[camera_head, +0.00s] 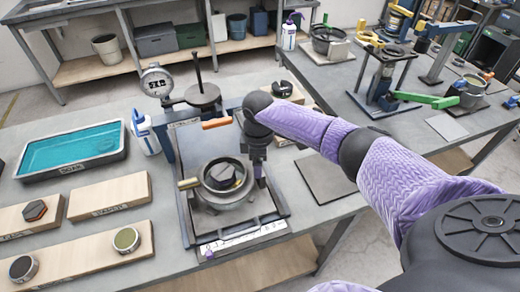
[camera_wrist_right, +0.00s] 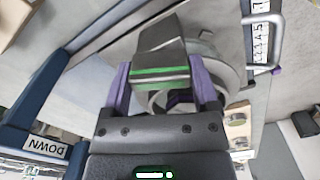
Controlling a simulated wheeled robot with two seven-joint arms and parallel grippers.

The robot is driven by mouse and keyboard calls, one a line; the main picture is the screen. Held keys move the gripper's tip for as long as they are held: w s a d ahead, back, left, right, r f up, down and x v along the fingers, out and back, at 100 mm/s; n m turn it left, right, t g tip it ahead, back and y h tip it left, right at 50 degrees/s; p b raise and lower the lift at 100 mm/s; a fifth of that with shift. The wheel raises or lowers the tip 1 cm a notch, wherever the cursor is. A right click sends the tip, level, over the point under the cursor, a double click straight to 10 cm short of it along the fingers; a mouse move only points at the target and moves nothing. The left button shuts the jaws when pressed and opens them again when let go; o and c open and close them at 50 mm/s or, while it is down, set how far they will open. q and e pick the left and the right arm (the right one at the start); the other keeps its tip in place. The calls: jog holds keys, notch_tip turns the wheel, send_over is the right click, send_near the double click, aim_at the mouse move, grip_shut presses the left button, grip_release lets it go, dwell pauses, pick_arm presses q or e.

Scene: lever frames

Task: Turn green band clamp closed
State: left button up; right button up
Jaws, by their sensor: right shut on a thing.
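The green band clamp's lever is a grey block with a green stripe (camera_wrist_right: 160,73), seen close up in the right wrist view. My right gripper (camera_wrist_right: 162,88) has its two purple fingers on either side of this block and is shut on it. Behind it is a round metal ring (camera_wrist_right: 232,75). In the head view my right gripper (camera_head: 259,172) points down at the right side of the round clamp body (camera_head: 224,196), which sits in a dark frame. The green-striped block is hidden there by my gripper. My left gripper is not in view.
A yellow-tipped piece (camera_head: 188,183) sticks out left of the ring. A teal tray (camera_head: 72,152) and wooden boards (camera_head: 108,196) lie left. A flat dark plate (camera_head: 325,181) lies right.

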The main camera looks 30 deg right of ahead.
jog(key=m+p, duration=0.3)
jog(key=shift+a+r+m, duration=0.1)
jog(key=shift+r+m, duration=0.15)
jog(key=shift+m, duration=0.15)
jog(key=m+p, duration=0.2)
jog(key=m, duration=0.2)
jog(key=shift+w+m, duration=0.1)
jog(key=shift+m, duration=0.2)
jog(key=shift+o, duration=0.2)
jog(key=shift+f+m+p, duration=0.15)
jog(key=shift+m+p, duration=0.2)
jog(key=shift+m, duration=0.35)
jog(key=shift+w, duration=0.1)
